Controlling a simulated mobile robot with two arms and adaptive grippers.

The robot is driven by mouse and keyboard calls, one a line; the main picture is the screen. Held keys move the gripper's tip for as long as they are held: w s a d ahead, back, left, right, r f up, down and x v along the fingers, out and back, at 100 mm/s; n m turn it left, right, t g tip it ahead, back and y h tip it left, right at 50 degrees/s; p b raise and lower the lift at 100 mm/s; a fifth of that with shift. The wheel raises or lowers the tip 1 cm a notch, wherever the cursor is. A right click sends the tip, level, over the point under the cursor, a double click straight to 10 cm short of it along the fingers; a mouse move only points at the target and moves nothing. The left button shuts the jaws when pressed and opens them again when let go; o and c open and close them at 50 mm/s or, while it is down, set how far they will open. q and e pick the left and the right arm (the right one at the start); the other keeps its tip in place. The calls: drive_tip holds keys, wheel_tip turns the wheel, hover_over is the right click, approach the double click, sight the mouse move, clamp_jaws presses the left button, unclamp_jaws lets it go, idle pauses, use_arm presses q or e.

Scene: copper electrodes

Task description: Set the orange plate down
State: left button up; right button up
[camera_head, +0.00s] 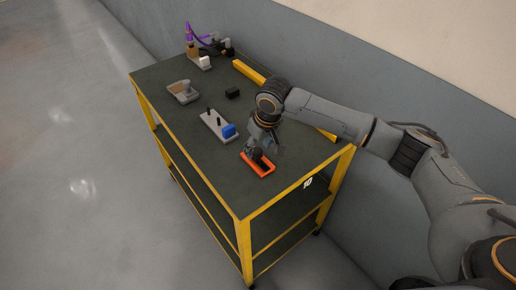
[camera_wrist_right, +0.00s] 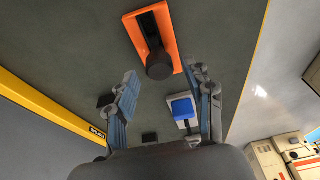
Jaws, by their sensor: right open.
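The orange plate (camera_head: 263,174) lies on the dark top of the cart (camera_head: 222,180), near its front right end. In the right wrist view the orange plate (camera_wrist_right: 171,32) has a dark strip along its middle and a round black knob (camera_wrist_right: 159,67) standing up from it. My right gripper (camera_head: 259,153) is over the plate and hides part of it. In the wrist view the right gripper (camera_wrist_right: 163,75) has its fingers spread, with the knob ahead between the tips and no contact visible. My left gripper does not show.
A pale holder (camera_head: 213,123) with black pegs and a blue block (camera_head: 229,130) stands just behind the plate. Farther back are a black block (camera_head: 232,93), a grey tray (camera_head: 182,95), a yellow bar (camera_head: 250,73) and a purple-tubed apparatus (camera_head: 190,36). The front left top is clear.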

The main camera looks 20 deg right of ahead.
drive_tip(key=a+v, duration=0.1)
drive_tip(key=v, duration=0.9)
drive_tip(key=shift+d+r+b, duration=0.4)
drive_tip(key=shift+d+b, duration=0.05)
drive_tip(key=shift+d, duration=0.05)
